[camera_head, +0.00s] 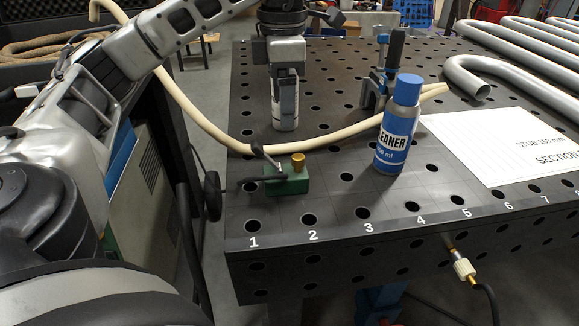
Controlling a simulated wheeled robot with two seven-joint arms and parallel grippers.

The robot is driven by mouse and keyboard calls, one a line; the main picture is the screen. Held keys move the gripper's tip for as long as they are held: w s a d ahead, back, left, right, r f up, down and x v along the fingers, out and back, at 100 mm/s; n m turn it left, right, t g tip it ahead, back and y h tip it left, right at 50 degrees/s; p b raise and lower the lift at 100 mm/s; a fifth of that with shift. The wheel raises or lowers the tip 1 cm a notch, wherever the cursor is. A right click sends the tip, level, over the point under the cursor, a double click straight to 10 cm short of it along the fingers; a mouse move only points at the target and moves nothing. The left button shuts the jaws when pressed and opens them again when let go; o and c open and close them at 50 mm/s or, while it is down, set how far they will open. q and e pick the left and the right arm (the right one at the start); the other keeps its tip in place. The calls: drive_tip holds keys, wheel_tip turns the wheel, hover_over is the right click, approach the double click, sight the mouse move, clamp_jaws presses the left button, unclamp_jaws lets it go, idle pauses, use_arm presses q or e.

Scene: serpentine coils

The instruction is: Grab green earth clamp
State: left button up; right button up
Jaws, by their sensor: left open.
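The green earth clamp (287,181) lies on the black perforated table near its front left corner, close to the numbers 1 and 2. It has a brass knob on top, a dark lever and a black cable at its left. My left gripper (285,122) points down over the table, farther back than the clamp and apart from it. It is open, though seen edge-on so that the gap between its fingers hardly shows. Nothing shows in it. My right gripper is not in view.
A cream hose (210,125) runs across the table between my left gripper and the clamp in the picture. A blue cleaner can (396,130) stands right of the clamp, with a blue-and-black clamp tool (380,80) behind. A white sheet (500,145) and grey pipe coils (510,60) lie right.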

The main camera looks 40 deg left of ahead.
use_arm(q)
drive_tip(key=b, duration=0.4)
hover_over(287, 171)
drive_tip(key=f, duration=0.7)
drive_tip(key=shift+a+f, duration=0.35)
drive_tip(key=shift+f, duration=0.05)
drive_tip(key=shift+d+f, duration=0.2)
drive_tip(key=shift+f, duration=1.45)
drive_tip(key=shift+d+f, duration=0.15)
drive_tip(key=shift+f, duration=1.5)
drive_tip(key=shift+r, duration=0.1)
clamp_jaws()
